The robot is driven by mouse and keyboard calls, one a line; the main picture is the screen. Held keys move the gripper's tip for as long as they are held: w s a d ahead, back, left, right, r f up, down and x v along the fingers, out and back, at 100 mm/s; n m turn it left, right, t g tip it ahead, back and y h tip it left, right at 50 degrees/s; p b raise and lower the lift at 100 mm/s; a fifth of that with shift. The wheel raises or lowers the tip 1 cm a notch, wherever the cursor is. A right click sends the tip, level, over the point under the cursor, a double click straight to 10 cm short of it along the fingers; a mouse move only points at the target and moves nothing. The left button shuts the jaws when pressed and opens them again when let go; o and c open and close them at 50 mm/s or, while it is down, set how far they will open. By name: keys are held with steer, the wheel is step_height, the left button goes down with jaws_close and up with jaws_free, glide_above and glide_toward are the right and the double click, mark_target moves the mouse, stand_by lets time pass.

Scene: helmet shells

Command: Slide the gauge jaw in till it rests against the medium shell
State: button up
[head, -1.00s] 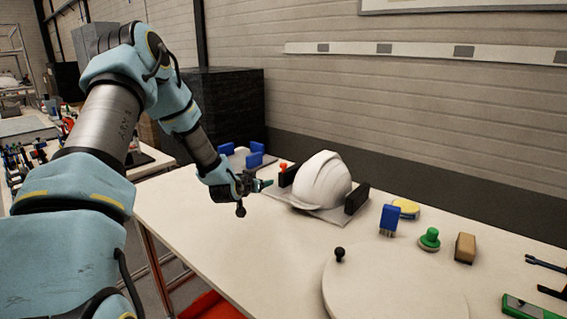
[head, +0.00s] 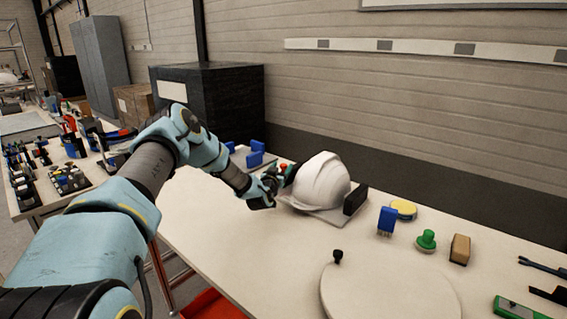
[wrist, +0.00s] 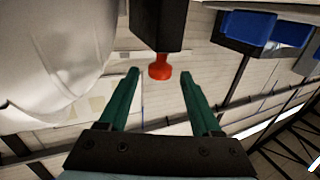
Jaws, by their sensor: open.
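The white helmet shell (head: 320,182) sits on a light gauge plate (head: 327,217) between two black jaws. The right jaw (head: 355,199) stands at its right side. The left jaw (head: 291,172) is partly hidden by my gripper; in the wrist view this black jaw (wrist: 156,22) shows a gap from the shell (wrist: 55,60). A red knob (wrist: 159,70) sticks out from that jaw and also shows in the head view (head: 284,166). My gripper (wrist: 159,76) is open, its green fingertips on either side of the knob in the picture. I see no finger touching it.
Blue blocks (head: 256,158) stand behind the gauge on the left. A blue brush (head: 387,219), a yellow oval item (head: 404,208), a green knob-shaped tool (head: 426,239) and a tan block (head: 460,249) lie to the right. A round white disc (head: 390,295) is in front.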

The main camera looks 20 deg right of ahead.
steer(key=shift+x, duration=1.3)
steer(key=shift+s, duration=0.1)
jaws_close()
stand_by(0.4)
